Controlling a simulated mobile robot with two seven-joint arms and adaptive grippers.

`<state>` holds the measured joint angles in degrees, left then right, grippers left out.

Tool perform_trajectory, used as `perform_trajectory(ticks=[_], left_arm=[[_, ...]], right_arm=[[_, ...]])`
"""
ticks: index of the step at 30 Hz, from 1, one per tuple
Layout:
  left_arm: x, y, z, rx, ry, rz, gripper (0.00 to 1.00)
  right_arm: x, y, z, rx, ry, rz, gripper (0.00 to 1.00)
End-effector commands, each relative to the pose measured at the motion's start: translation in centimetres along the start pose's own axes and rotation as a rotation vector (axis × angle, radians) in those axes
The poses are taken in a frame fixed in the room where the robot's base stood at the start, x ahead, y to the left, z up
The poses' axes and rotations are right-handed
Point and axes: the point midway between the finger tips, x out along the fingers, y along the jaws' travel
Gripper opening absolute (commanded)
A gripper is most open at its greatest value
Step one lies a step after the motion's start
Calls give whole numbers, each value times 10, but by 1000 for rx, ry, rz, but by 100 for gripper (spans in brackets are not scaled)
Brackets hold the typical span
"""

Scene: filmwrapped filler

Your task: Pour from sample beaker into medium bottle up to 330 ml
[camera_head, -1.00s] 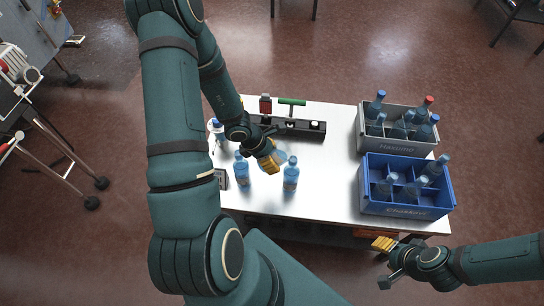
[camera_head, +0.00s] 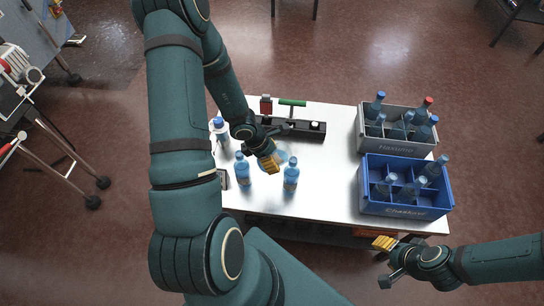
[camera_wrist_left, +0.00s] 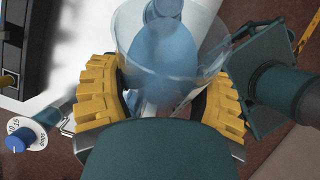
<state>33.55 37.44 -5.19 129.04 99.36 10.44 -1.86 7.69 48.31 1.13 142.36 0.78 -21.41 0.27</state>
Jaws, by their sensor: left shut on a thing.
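My left gripper (camera_head: 268,163) is shut on the clear sample beaker, held over the white table. In the left wrist view the beaker (camera_wrist_left: 127,42) sits between the yellow fingers, its wide clear rim showing. Blue shows through it; I cannot tell whether this is liquid inside or a bottle behind. In the head view the gripper mostly hides the beaker. Two blue bottles stand upright near the gripper, one front left (camera_head: 243,170) and one to its right (camera_head: 290,176). I cannot tell which is the medium bottle, nor read any level. My right gripper (camera_head: 384,244) is empty off the table's front right corner.
A grey crate (camera_head: 393,148) and a blue crate (camera_head: 405,208), both holding bottles, stand at the table's right. A black bar fixture (camera_head: 297,128) with a green handle (camera_head: 292,103) lies at the back. The table's middle right is clear.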

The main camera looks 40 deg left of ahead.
Motion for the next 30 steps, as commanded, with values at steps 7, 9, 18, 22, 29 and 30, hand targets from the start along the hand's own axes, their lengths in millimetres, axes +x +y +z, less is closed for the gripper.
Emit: perform_trajectory(ticks=[7, 9, 18, 22, 29, 30], left_arm=[[-2, 0, 1, 0, 20, 0, 24], [-2, 0, 1, 0, 26, 0, 24], [-4, 0, 2, 0, 53, 0, 24], [-5, 0, 2, 0, 67, 0, 24], [-6, 0, 2, -1, 93, 0, 24], [-7, 0, 2, -1, 98, 0, 24]], right_arm=[[-4, -1, 0, 0, 0, -1, 47], [-4, -2, 0, 0, 0, -1, 47], [-8, -3, -1, 0, 0, -2, 47], [-10, -3, -1, 0, 0, -2, 47], [-12, -4, -2, 0, 0, -2, 47], [-13, -4, -2, 0, 0, -3, 47]])
